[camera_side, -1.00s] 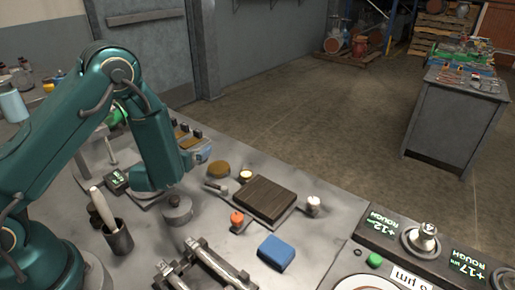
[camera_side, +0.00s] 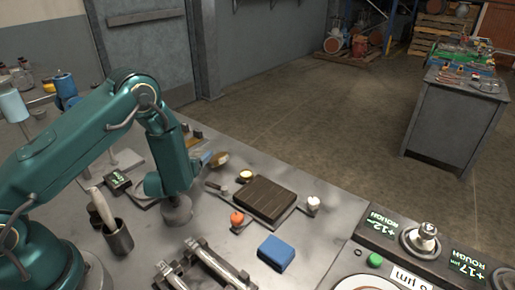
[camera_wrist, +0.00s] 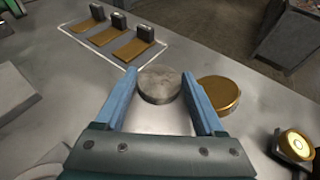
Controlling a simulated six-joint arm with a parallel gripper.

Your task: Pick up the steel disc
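The steel disc (camera_wrist: 160,85) is a flat grey round piece lying on the bench, ahead of my gripper in the wrist view. My gripper (camera_wrist: 160,76) has two blue fingers spread apart, one on each side of the disc's near part, with a visible gap on the left. The right fingertip is close to the disc's right edge; I cannot tell whether it touches. In the side view my arm hides the steel disc and most of my gripper; a bit of blue finger (camera_side: 207,157) shows.
A brass disc (camera_wrist: 219,93) lies just right of the right finger; it also shows in the side view (camera_side: 220,160). Several brown plates with dark blocks (camera_wrist: 134,48) sit at the upper left.

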